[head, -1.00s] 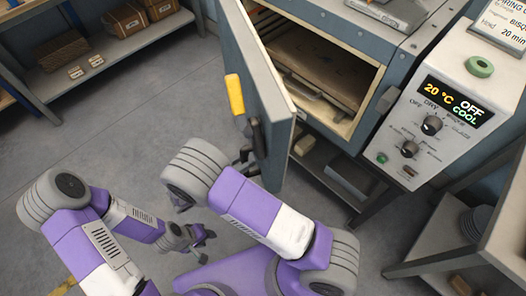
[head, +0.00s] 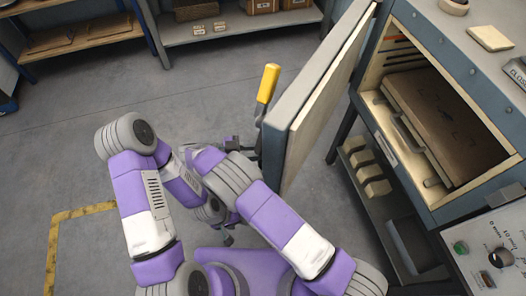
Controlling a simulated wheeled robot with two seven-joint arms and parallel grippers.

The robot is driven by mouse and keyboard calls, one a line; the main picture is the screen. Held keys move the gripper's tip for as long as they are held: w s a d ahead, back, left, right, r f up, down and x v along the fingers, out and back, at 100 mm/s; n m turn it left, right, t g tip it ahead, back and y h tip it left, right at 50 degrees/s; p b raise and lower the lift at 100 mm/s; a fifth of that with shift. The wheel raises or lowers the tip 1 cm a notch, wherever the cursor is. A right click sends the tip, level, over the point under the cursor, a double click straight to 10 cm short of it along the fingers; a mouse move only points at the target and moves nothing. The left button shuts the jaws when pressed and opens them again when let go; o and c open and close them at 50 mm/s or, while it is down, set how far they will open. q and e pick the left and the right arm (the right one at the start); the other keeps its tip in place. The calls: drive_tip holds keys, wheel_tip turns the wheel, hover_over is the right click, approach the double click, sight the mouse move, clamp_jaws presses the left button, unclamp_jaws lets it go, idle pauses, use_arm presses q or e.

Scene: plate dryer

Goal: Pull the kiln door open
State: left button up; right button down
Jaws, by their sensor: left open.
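The kiln (head: 455,75) stands at the right with its chamber open to view. Its thick grey door (head: 318,85) is swung well out on the left side, leaving a wide gap to the opening. A lever with a yellow grip (head: 268,82) stands on the door's outer face. My left gripper (head: 228,238) is low in the middle, open and empty, apart from the door. My right arm reaches up to the door's outer side. Its gripper (head: 240,148) is partly hidden by my arm, close to the lever's lower end; I cannot tell whether it touches or grips anything.
A brown slab (head: 440,120) lies inside the chamber. Below the kiln, an open shelf holds several pale blocks (head: 370,175). A control panel (head: 490,255) is at lower right. A grey shelf unit (head: 235,32) stands at the back. The floor left of the door is clear.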

drive_tip(key=shift+w+d+r, duration=0.1)
drive_tip(key=shift+w+d, duration=0.1)
drive_tip(key=shift+w, duration=0.15)
drive_tip(key=c, duration=1)
unclamp_jaws()
drive_tip(key=shift+w+d, duration=0.1)
drive_tip(key=shift+d, duration=0.05)
drive_tip(key=shift+c, duration=0.2)
drive_tip(key=shift+a, duration=0.2)
